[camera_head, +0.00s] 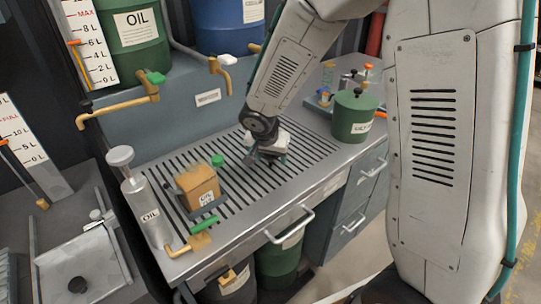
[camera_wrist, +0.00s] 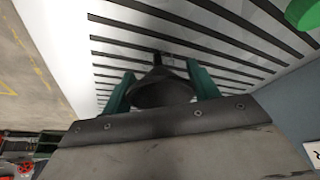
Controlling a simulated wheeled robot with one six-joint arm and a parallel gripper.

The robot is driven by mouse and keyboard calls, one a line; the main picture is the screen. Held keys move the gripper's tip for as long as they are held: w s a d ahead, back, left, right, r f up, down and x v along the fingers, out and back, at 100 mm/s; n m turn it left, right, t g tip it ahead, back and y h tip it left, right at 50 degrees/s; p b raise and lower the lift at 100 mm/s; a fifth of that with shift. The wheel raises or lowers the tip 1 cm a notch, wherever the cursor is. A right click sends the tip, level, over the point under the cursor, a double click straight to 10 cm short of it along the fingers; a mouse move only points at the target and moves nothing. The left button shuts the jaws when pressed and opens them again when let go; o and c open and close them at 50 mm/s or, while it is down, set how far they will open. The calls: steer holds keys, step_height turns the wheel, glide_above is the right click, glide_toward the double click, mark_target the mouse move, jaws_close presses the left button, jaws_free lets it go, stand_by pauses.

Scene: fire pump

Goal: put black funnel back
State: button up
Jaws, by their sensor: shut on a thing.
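The black funnel (camera_wrist: 160,92) is between the two green fingers of my gripper (camera_wrist: 161,92) in the wrist view. My gripper is shut on it, over the slotted grate. In the head view my gripper (camera_head: 268,158) is low over the middle of the slotted grate (camera_head: 225,165) on the bench. The funnel is mostly hidden there by my wrist. I cannot tell whether the funnel touches the grate.
A green canister (camera_head: 353,115) stands to the right. Brass taps (camera_head: 120,105) overhang the back. Free grate lies around my gripper.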

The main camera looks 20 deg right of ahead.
steer(key=o, duration=1.1)
steer(key=shift+c, duration=0.2)
steer(key=v, duration=1.2)
steer(key=s+d+r+n+y, duration=0.1)
steer(key=s+d+r+n, duration=0.1)
steer(key=s, duration=0.7)
steer(key=s+d+r+n+g+y, duration=0.1)
steer(key=s+r+n, duration=0.2)
steer(key=s, duration=0.5)
steer(key=s+d+r+n+g, duration=0.1)
steer(key=s+d+r+n, duration=0.1)
steer(key=s, duration=0.7)
steer(key=shift+s+d+r+n+y, duration=0.3)
steer(key=shift+s+d+r+y, duration=0.1)
steer(key=shift+r, duration=0.25)
steer(key=shift+w, duration=0.1)
